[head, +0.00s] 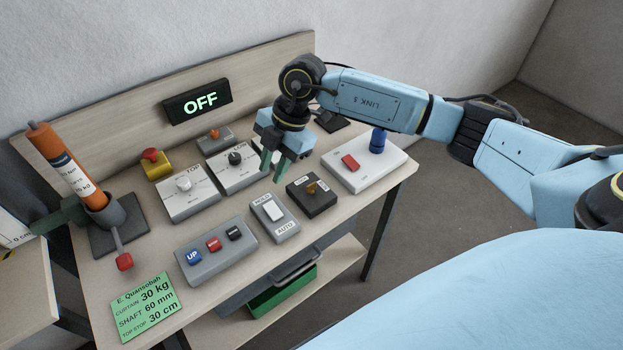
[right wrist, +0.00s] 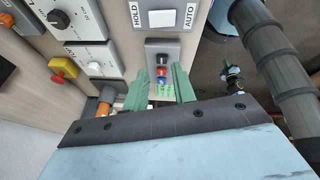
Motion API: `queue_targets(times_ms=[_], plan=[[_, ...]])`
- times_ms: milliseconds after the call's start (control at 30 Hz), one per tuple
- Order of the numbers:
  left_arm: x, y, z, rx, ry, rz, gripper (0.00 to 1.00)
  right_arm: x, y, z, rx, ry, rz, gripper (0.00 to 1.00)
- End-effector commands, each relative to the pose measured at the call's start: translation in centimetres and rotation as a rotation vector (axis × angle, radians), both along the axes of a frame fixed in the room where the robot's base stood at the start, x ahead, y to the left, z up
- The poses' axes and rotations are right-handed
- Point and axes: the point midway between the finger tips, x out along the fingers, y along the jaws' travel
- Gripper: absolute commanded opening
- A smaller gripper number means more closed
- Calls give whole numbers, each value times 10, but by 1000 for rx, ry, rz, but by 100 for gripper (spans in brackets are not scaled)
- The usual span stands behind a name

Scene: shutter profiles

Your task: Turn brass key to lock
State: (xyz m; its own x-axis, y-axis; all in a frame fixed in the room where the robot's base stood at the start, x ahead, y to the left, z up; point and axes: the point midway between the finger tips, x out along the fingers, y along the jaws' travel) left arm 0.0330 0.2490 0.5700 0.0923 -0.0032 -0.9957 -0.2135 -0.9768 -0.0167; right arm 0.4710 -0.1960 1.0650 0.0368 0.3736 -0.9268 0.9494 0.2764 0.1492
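The brass key (head: 312,188) sits in a dark block (head: 322,203) with small white labels, near the right front of the bench. The labels are too small to read surely, and I cannot tell which position the key is in. My right gripper (head: 271,174) hangs above the bench, up and left of the key block, with green fingers pointing down. The fingers are apart and empty; the right wrist view also shows the gap between them (right wrist: 160,90). The key does not show clearly in that view. My left gripper is not in view.
The HOLD/AUTO switch (head: 273,211) stands left of the key block, and a white box with a red switch (head: 349,161) right of it. Two dial boxes, a button box (head: 215,247) and an orange cylinder (head: 62,160) lie further left. The sign (head: 198,101) reads OFF.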

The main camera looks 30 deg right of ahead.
Motion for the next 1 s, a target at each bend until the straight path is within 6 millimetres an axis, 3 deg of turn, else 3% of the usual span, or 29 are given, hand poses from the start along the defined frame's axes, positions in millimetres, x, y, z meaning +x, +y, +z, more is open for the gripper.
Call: queue_targets(times_ms=[33, 100, 200, 267, 467, 800, 1000], plan=[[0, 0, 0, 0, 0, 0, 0, 6, -28, 4, -108, 20, -54, 26], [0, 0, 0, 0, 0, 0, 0, 9, -58, 8, -225, 46, -125, 26], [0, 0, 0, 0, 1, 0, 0, 10, -86, 14, -331, 70, -196, 26], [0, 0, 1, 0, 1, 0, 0, 10, -94, 14, -364, 80, -221, 26], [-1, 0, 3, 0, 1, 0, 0, 9, -98, -4, -382, 87, -233, 26], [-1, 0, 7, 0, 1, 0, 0, 9, -97, -75, -379, 86, -230, 26], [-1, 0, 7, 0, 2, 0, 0, 9, -97, -105, -377, 85, -230, 26]])
